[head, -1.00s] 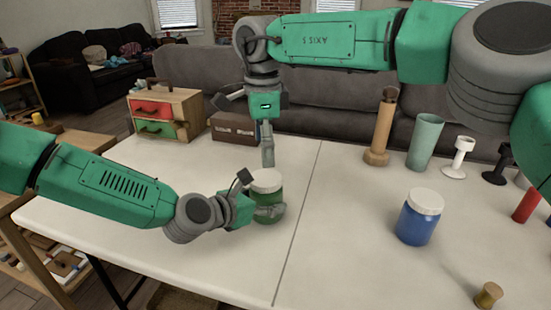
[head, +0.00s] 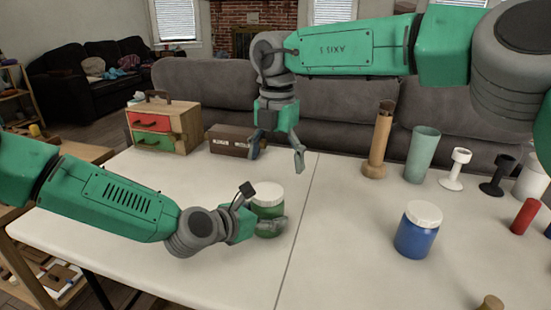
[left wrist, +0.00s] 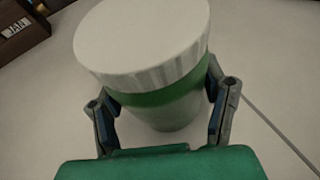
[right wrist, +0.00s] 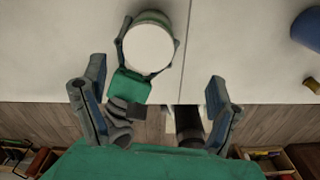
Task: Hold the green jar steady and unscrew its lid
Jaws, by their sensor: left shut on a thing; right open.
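The green jar (head: 267,212) stands upright on the white table with its white lid (head: 267,194) on top. My left gripper (head: 270,226) is shut around the jar's green body from the left, below the lid. In the left wrist view the jar (left wrist: 165,112) sits between both fingers, and the ribbed lid (left wrist: 145,45) is above them. My right gripper (head: 278,158) is open and empty, above and behind the jar. In the right wrist view the lid (right wrist: 148,50) shows beyond the open fingers (right wrist: 158,112), apart from them.
A blue jar (head: 417,230) with a white lid stands to the right. A wooden cylinder (head: 378,145), a teal cup (head: 422,155) and smaller items line the back right. A small drawer chest (head: 165,125) and a dark box (head: 230,140) stand at the back left. The table (head: 340,240) around the jar is clear.

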